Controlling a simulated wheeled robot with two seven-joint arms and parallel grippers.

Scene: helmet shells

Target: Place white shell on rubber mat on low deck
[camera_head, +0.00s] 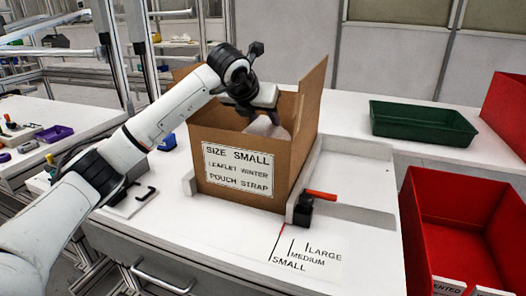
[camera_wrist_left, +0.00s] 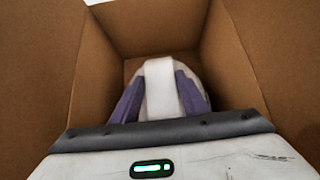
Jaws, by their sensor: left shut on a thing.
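The white shell (camera_head: 265,127) shows inside the open cardboard box (camera_head: 308,110) in the head view, partly hidden by the box walls and my gripper. In the left wrist view the pale, rounded shell (camera_wrist_left: 160,95) sits between two purple fingers, with the box walls around it. My left gripper (camera_head: 261,112) reaches down into the box from above and is shut on the shell. I cannot tell whether the shell touches the box floor. I cannot make out a rubber mat or a low deck. My right gripper is not in view.
The box carries a "SIZE SMALL" label (camera_head: 238,170) and stands on a white table (camera_head: 225,235). Right of it are a black block with an orange bar (camera_head: 303,208) and printed size marks. A green tray (camera_head: 423,122) and red bins (camera_head: 455,225) stand at the right.

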